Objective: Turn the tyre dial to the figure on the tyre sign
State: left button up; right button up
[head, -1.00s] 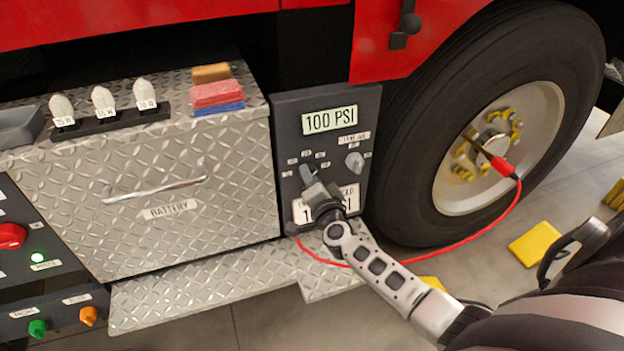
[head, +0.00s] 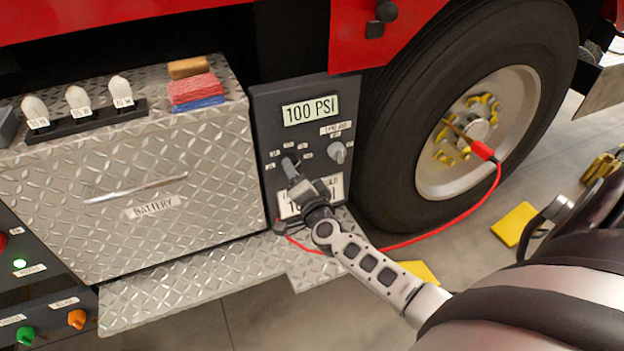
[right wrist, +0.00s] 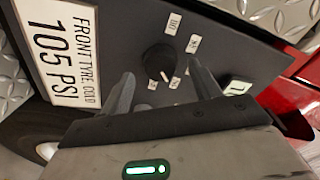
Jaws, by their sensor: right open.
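The tyre dial (right wrist: 157,62) is a round black knob with a small white mark, ringed by label plates on a dark panel. The tyre sign (right wrist: 62,48) is a white plate reading FRONT TYRE COLD 105 PSI; in the head view my right gripper partly hides it. A display (head: 310,110) above reads 100 PSI. My right gripper (right wrist: 162,72) is open at the dial, with one finger on each side of it in the right wrist view. I cannot tell whether the fingers touch it. My left gripper is not in view.
A second, grey knob (head: 337,152) sits right of the dial on the same panel. A large tyre (head: 385,150) stands to the right, with a red cable (head: 440,236) running from its hub. A metal battery box (head: 190,180) stands left; a tread-plate step (head: 180,282) juts out below.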

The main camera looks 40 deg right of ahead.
jog(key=p+v, duration=0.1)
jog(key=v, duration=1.2)
jog(key=shift+s+a, duration=0.15)
jog(key=shift+s, duration=0.25)
jog(key=shift+r, duration=0.15)
